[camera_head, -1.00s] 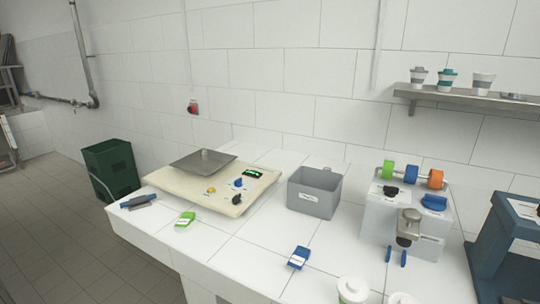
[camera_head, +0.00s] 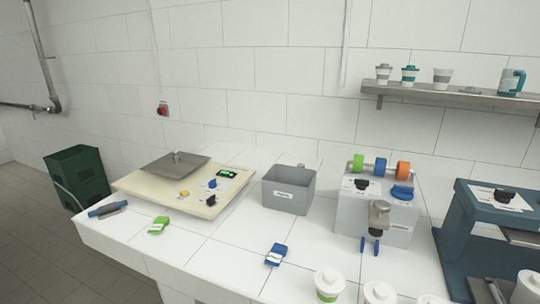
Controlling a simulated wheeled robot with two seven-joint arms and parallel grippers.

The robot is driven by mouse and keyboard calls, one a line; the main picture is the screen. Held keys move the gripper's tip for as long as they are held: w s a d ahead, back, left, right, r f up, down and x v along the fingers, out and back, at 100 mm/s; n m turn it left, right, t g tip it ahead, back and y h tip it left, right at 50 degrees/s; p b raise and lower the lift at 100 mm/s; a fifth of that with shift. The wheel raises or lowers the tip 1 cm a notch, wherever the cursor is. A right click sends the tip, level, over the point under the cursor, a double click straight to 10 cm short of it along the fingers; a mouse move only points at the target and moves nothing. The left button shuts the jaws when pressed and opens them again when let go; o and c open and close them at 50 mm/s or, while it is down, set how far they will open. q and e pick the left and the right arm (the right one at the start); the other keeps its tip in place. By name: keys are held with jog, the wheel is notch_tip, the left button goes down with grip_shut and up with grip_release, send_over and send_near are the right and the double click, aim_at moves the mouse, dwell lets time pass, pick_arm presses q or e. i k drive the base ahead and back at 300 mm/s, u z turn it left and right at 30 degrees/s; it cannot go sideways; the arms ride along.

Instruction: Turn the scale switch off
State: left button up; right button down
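The scale (camera_head: 135,184) is a cream, flat unit at the left of the white counter with a grey metal pan (camera_head: 174,164) on top. A small green lit display (camera_head: 227,173) shows on its right side. Beside the display are a blue knob (camera_head: 212,183), a black knob (camera_head: 210,200) and a yellow button (camera_head: 184,193). I cannot tell which of these is the scale switch. Neither of my grippers is in view.
A grey bin (camera_head: 289,190) stands right of the scale. Green (camera_head: 159,225) and blue (camera_head: 276,254) packets lie in front. A grey machine (camera_head: 375,210) and a dark blue machine (camera_head: 490,240) stand at right. White lidded cups (camera_head: 329,284) are at the front edge.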

aim_at(210, 201)
jog(key=k, duration=1.3)
jog(key=u, duration=0.65)
jog(key=i, duration=1.45)
jog(key=z, duration=0.55)
jog(key=i, duration=0.5)
jog(key=z, duration=0.4)
